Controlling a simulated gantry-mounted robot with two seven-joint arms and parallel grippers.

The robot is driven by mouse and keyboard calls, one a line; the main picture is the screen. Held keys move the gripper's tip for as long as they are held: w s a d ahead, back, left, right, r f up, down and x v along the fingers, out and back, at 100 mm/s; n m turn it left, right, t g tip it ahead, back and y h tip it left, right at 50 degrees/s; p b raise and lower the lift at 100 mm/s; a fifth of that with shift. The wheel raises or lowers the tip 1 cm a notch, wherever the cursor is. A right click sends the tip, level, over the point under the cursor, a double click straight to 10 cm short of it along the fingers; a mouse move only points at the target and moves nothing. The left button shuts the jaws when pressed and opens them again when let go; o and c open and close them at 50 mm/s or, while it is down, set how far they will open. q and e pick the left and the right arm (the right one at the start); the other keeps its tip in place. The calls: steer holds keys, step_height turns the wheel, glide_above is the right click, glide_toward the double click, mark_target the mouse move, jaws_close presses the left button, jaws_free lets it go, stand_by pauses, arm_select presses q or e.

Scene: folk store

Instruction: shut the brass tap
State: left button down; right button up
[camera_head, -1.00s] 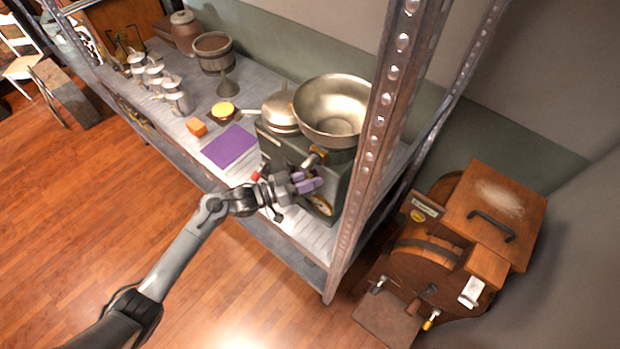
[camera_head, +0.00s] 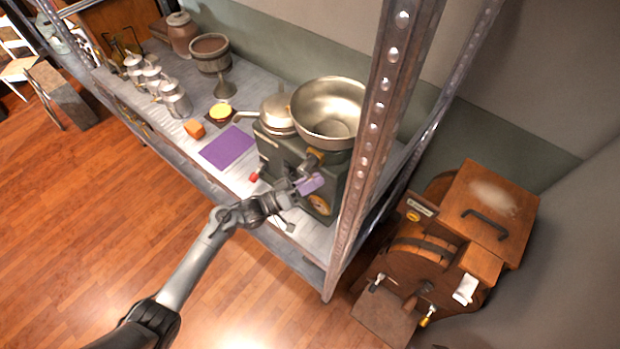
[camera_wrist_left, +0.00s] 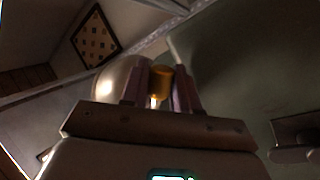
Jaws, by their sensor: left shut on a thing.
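The brass tap (camera_head: 315,157) is on the front of a dark green-grey box, just below the big metal bowl. My left gripper (camera_head: 310,182) is at the front of this box, at the tap. In the left wrist view its two purple fingers stand on either side of a brass piece (camera_wrist_left: 160,82), and the gripper is shut on it. The fingers partly hide the tap, and I cannot tell from here how far its handle is turned. My right gripper is out of view.
The box (camera_head: 280,150) carries a metal bowl (camera_head: 330,108) and a pan (camera_head: 279,113). A perforated metal post (camera_head: 368,150) stands close on the right. A purple mat (camera_head: 228,147) lies left.

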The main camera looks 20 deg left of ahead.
arm_select(q)
steer(key=n+t, duration=0.1)
steer(key=n, duration=0.1)
steer(key=r+n+t+p, duration=0.1)
steer(key=n, duration=0.1)
steer(key=d+n+t+p, duration=0.1)
steer(key=shift+s+r+n+y, duration=0.15)
steer(key=shift+r+n+y, duration=0.25)
steer(key=n+t+y+p, duration=0.1)
steer(key=n, duration=0.1)
steer(key=r+n+t+y, duration=0.1)
steer(key=n, duration=0.2)
steer(key=shift+r+t+p, duration=0.15)
steer(key=shift+t+p, duration=0.25)
steer(key=shift+n, duration=0.4)
steer(key=shift+r+n, duration=0.1)
steer(key=shift+n, duration=0.2)
steer(key=c, duration=1)
jaws_free()
steer(key=shift+o, duration=0.2)
